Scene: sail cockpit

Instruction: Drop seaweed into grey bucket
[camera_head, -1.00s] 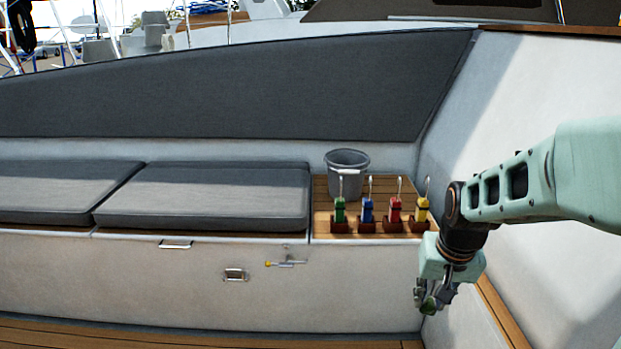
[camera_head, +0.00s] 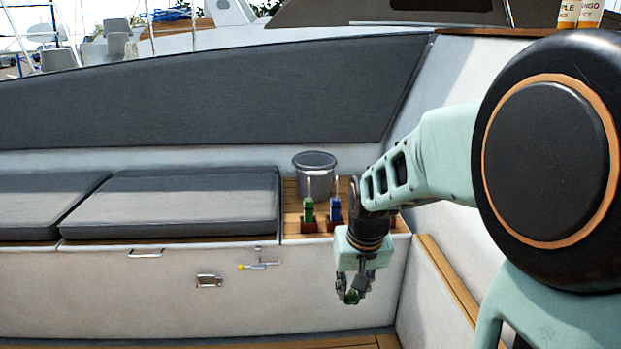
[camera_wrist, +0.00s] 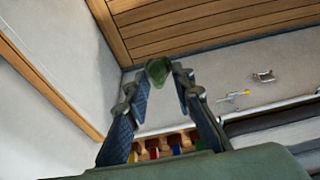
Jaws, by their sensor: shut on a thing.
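The grey bucket (camera_head: 314,172) stands upright on the wooden corner shelf at the end of the bench, behind the row of coloured handles. My gripper (camera_head: 351,297) points down in front of the bench, lower than the shelf and a little right of the bucket. In the wrist view my gripper (camera_wrist: 157,72) is shut on the green seaweed (camera_wrist: 157,70), which sits between the fingertips. The seaweed is mostly hidden by the fingers in the head view. The bucket does not show in the wrist view.
Green (camera_head: 308,208) and blue (camera_head: 335,208) handled tools stand in holders along the shelf's front edge; my arm hides the others. Grey seat cushions (camera_head: 180,205) lie to the left. A white wall (camera_head: 425,285) is close on the right. A latch (camera_head: 258,266) sticks out of the bench front.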

